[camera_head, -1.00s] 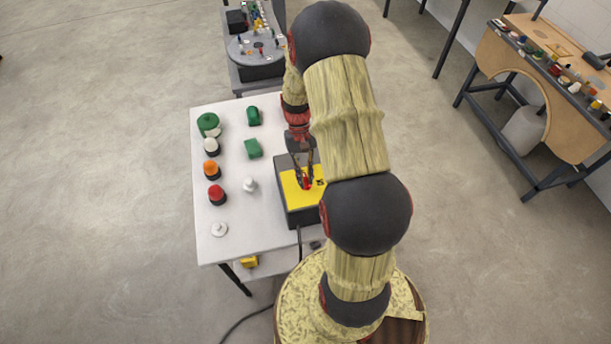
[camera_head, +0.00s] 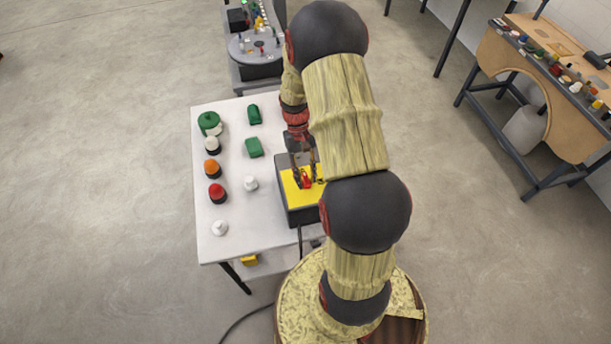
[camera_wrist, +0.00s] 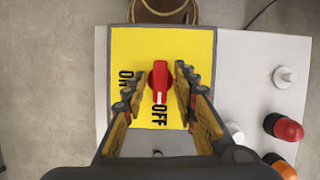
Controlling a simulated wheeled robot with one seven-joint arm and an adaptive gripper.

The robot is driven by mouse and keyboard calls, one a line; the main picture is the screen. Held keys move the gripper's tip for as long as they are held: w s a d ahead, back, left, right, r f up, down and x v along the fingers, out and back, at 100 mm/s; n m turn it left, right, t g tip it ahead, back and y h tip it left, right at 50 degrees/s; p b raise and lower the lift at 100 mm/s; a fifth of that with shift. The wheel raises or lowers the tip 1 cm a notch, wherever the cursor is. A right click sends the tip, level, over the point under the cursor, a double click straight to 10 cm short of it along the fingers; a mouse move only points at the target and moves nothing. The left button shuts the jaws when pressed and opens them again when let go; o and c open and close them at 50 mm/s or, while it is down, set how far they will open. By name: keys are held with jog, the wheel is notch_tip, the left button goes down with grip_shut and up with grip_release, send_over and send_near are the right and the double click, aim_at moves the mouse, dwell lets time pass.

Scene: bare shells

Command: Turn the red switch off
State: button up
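The red switch (camera_wrist: 160,82) is a rotary knob on the yellow face (camera_wrist: 195,45) of a dark box (camera_head: 300,216). In the wrist view its white mark points down at the OFF label; the ON label is to the left. The switch also shows in the head view (camera_head: 306,181). My gripper (camera_wrist: 159,78) is open, one finger on each side of the knob, with a visible gap on both sides. In the head view my gripper (camera_head: 307,178) is over the box, and my arm hides the box's right part.
The box stands on a white table (camera_head: 235,240). To its left are a white knob (camera_head: 251,183), a red button (camera_head: 217,193), an orange button (camera_head: 212,168) and green pieces (camera_head: 254,148). A grey round table (camera_head: 255,50) stands behind. A wooden workbench (camera_head: 545,100) is at right.

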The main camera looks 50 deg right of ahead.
jog(key=shift+r, duration=0.1)
jog(key=v, duration=1.1)
jog(key=shift+w+d+r, duration=0.1)
jog(key=shift+w+r, duration=0.1)
jog(key=shift+r, duration=0.15)
